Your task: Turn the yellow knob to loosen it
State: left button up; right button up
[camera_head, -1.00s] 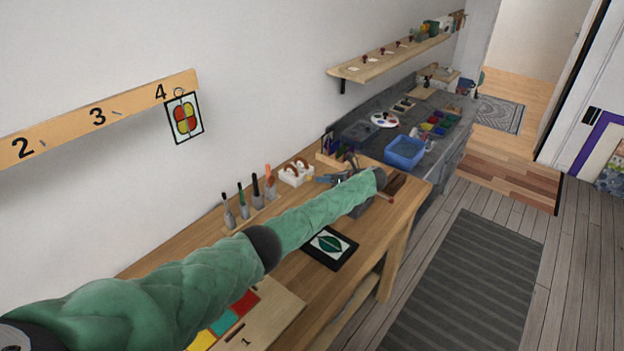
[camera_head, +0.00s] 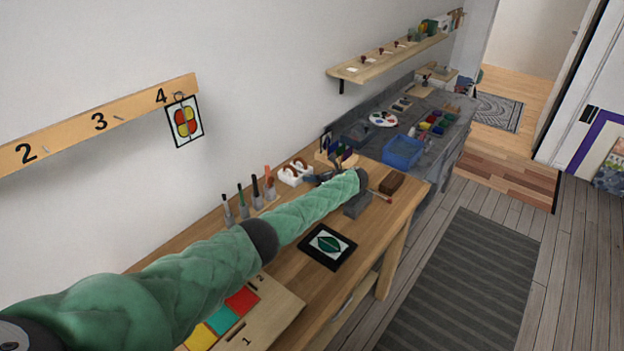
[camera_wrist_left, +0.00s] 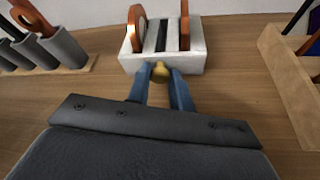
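The small yellow knob (camera_wrist_left: 161,70) sits at the front of a white block (camera_wrist_left: 190,60) with copper-coloured rings, seen in the left wrist view. The block also shows in the head view (camera_head: 293,176) on the wooden bench. My left gripper (camera_wrist_left: 160,76) has two blue fingers, one on each side of the knob. They look open, with narrow gaps to the knob; contact is not clear. In the head view my left gripper (camera_head: 326,177) is small and partly hidden by its wrist. The knob cannot be made out there. My right gripper is not in view.
Grey holders with tools (camera_wrist_left: 62,48) stand left of the block, and a wooden box (camera_wrist_left: 290,75) stands to the right. A black-framed leaf panel (camera_head: 328,246) and a brown block (camera_head: 391,183) lie on the bench. The wood just before the block is clear.

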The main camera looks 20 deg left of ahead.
pick_arm(q)
grip_shut()
